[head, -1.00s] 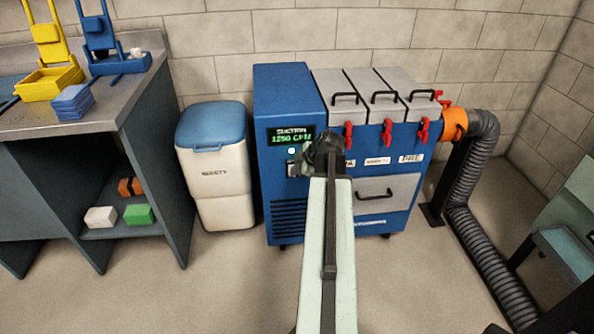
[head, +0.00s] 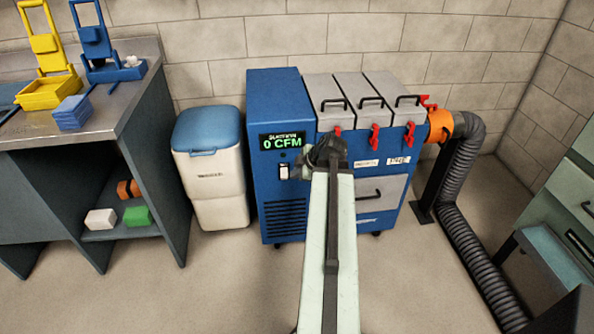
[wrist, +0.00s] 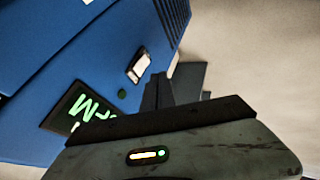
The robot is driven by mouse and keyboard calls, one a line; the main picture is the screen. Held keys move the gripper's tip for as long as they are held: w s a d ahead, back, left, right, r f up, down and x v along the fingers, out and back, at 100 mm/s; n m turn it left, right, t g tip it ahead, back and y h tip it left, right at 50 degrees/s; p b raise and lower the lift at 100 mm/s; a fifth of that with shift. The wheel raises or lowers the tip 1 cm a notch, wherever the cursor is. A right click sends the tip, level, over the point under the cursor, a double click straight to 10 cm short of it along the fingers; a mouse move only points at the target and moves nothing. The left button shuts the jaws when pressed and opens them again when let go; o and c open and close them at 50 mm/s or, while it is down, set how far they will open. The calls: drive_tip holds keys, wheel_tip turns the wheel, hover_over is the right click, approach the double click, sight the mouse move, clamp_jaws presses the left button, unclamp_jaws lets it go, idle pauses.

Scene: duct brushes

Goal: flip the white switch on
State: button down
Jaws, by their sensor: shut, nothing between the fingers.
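The white switch (head: 284,172) is a small rocker on the front of the blue suction unit (head: 272,100), below its display (head: 283,142), which reads 0 CFM. A small round indicator between them looks dark. In the wrist view the white switch (wrist: 138,67) shows a bright face in a dark frame, close to my fingertips. My gripper (wrist: 160,88) is shut and empty. In the head view my gripper (head: 303,168) is just right of the switch, partly hidden by my wrist. A small gap seems to separate them; contact cannot be told.
A white bin with a blue lid (head: 208,135) stands left of the unit. A workbench (head: 135,95) is at the far left. An orange-collared grey hose (head: 455,170) runs down the right side. The floor in front is clear.

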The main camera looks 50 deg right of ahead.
drive_tip(key=p+v, duration=0.1)
drive_tip(key=v, duration=0.3)
drive_tip(key=shift+p, duration=0.4)
drive_tip(key=w+a+f+m+g+y, duration=0.15)
drive_tip(key=w+a, duration=0.25)
drive_tip(key=a, duration=0.7)
drive_tip(key=w+a+f+m+g+y, duration=0.15)
drive_tip(key=w+a, duration=0.35)
drive_tip(key=a, duration=0.6)
drive_tip(key=s+a+f+m+g+h, duration=0.1)
drive_tip(key=a+m+g, duration=0.3)
drive_tip(key=a, duration=1.8)
drive_tip(key=shift+s+a+f+m+h, duration=0.15)
drive_tip(key=shift+s+f+m+h, duration=0.15)
drive_tip(key=shift+m+h, duration=0.55)
